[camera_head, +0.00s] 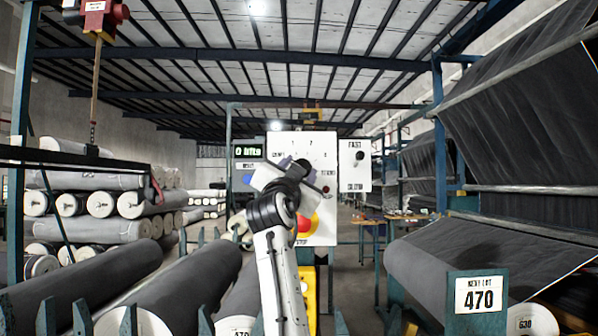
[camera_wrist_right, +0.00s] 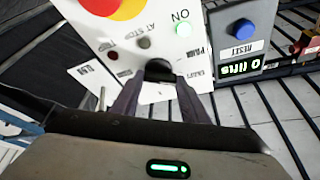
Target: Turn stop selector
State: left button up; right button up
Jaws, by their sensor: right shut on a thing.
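The white control panel (camera_head: 325,220) stands upright in the middle of the head view, with printed marks around its upper part. My right gripper (camera_head: 300,172) reaches up to the panel and covers part of its face. In the right wrist view my right gripper (camera_wrist_right: 158,84) has its two fingers on either side of a black selector knob (camera_wrist_right: 158,68), shut on it. The knob's exact pointing direction is hard to tell. A lit green lamp (camera_wrist_right: 183,30) marked ON is beside it. My left gripper is not in view.
A red stop button with yellow surround (camera_head: 304,223) is below my gripper. A second small panel (camera_head: 355,165) marked FAST is at right. A green counter display (camera_head: 248,151) is at left.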

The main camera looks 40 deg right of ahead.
jog(key=o, duration=1.1)
jog(key=shift+c, duration=0.2)
jog(key=shift+s, duration=0.1)
pick_arm(q)
jog(key=b, duration=0.1)
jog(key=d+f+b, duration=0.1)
jog(key=b, duration=0.1)
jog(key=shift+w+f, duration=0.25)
pick_arm(e)
jog(key=v, duration=1)
jog(key=shift+a, duration=0.15)
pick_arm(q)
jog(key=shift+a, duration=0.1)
